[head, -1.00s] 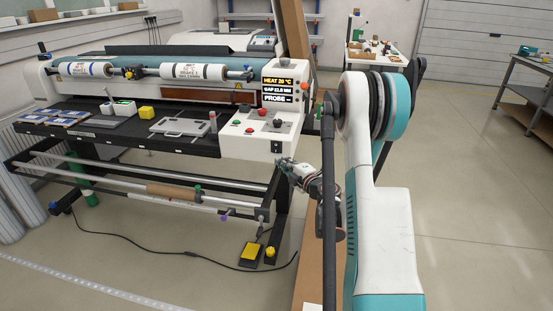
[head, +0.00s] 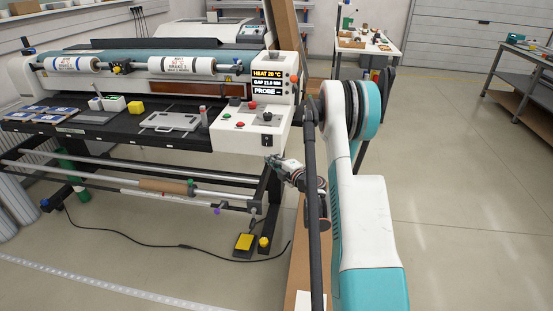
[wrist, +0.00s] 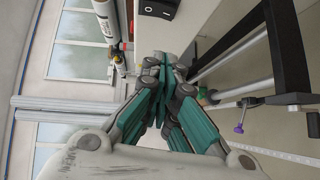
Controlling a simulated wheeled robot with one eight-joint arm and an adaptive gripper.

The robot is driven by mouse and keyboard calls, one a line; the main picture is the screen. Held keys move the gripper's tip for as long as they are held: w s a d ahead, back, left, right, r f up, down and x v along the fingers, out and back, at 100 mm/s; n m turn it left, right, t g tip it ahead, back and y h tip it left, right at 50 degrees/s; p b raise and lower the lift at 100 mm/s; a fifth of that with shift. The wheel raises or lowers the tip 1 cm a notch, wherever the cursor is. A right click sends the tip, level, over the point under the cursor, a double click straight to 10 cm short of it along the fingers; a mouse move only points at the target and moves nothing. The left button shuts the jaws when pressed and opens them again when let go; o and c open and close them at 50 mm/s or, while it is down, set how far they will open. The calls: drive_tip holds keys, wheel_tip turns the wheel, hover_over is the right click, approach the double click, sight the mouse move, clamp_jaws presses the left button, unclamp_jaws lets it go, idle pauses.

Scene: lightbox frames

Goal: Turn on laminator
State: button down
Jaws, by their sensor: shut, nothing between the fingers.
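The laminator (head: 140,84) is a long white and black machine across the left of the head view. The display (head: 267,83) is lit and reads HEAT 20 °C, GAP and PROBE. My gripper (wrist: 155,62) is shut and empty, just below the switch, apart from it.
A yellow foot pedal (head: 244,242) and a black cable (head: 150,244) lie on the floor below. A brown board edge (head: 296,265) stands close beside my arm. A grey clip tray (head: 170,122) and a yellow block (head: 136,107) rest on the laminator's table. Floor to the right is clear.

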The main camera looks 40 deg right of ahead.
sight(267, 150)
drive_tip(key=shift+w+d+f+b, duration=0.2)
drive_tip(key=shift+w+d+b, duration=0.35)
drive_tip(key=shift+w, duration=0.9)
drive_tip(key=shift+w+d+f+b, duration=0.25)
drive_tip(key=shift+w+d+b, duration=0.2)
drive_tip(key=shift+w, duration=0.95)
drive_tip(key=shift+w+d+f+b, duration=0.2)
drive_tip(key=shift+w+d+b, duration=0.35)
drive_tip(key=shift+w, duration=0.9)
drive_tip(key=shift+d, duration=0.1)
